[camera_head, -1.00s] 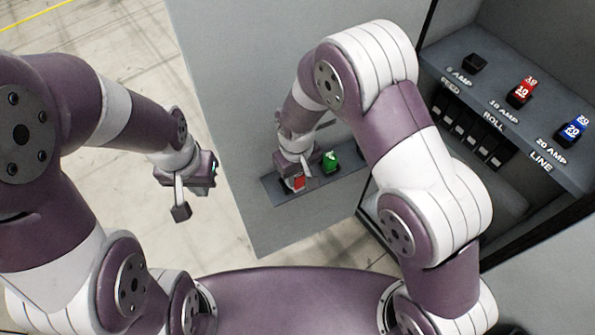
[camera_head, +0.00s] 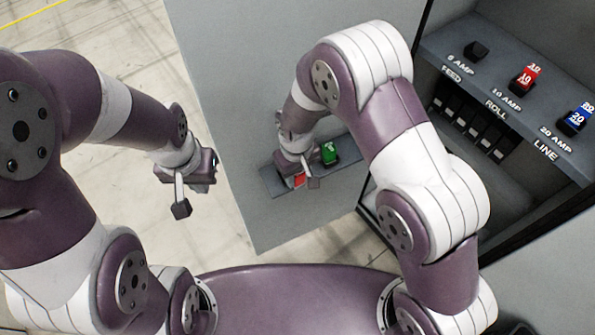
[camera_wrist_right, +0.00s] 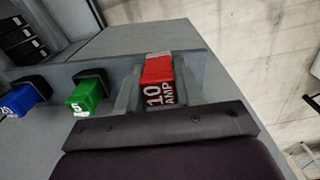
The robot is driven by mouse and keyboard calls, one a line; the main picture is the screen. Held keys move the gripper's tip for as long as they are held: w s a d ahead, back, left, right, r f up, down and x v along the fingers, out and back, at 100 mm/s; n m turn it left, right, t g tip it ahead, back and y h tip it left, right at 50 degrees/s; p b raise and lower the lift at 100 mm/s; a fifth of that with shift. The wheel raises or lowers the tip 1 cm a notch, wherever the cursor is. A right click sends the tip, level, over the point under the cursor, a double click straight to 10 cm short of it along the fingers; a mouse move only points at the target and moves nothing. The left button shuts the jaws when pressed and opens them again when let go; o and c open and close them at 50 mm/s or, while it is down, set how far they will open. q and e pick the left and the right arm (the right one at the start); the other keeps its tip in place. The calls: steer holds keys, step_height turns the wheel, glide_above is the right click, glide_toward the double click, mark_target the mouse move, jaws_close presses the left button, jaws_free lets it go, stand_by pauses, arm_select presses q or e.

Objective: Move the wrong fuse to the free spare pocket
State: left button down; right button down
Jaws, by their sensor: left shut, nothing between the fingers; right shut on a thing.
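My right gripper (camera_wrist_right: 158,90) is shut on a red fuse marked 10 AMP (camera_wrist_right: 160,80) at the end of the spare shelf on the grey door; the red also shows in the head view (camera_head: 299,181). Whether its base is seated in a pocket is hidden. A green fuse (camera_head: 329,153) stands in the pocket beside it, and a blue fuse (camera_wrist_right: 22,98) stands further along in the right wrist view. In the cabinet, the 5 AMP socket (camera_head: 476,50) shows only black, with a red fuse (camera_head: 525,78) at 10 AMP and a blue one (camera_head: 575,119) at 20 AMP. My left gripper (camera_head: 181,208) is shut and empty.
The grey door (camera_head: 220,100) stands behind my right gripper. The cabinet shelf (camera_head: 500,62) is at the right, with a row of black parts (camera_head: 470,125) below it. My left gripper is over open floor (camera_head: 110,45), clear of the door.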

steer(key=shift+s+d+f, duration=0.1)
steer(key=shift+s+f, duration=0.15)
steer(key=shift+f, duration=0.4)
steer(key=c, duration=1)
jaws_free()
steer(key=shift+c, duration=0.2)
steer(key=o, duration=0.4)
steer(key=shift+w, duration=0.4)
steer(key=r, duration=0.6)
steer(key=r+b, duration=0.1)
steer(key=r, duration=0.5)
steer(key=shift+a+r, duration=0.2)
steer(key=shift+r, duration=0.15)
steer(key=shift+s, duration=0.1)
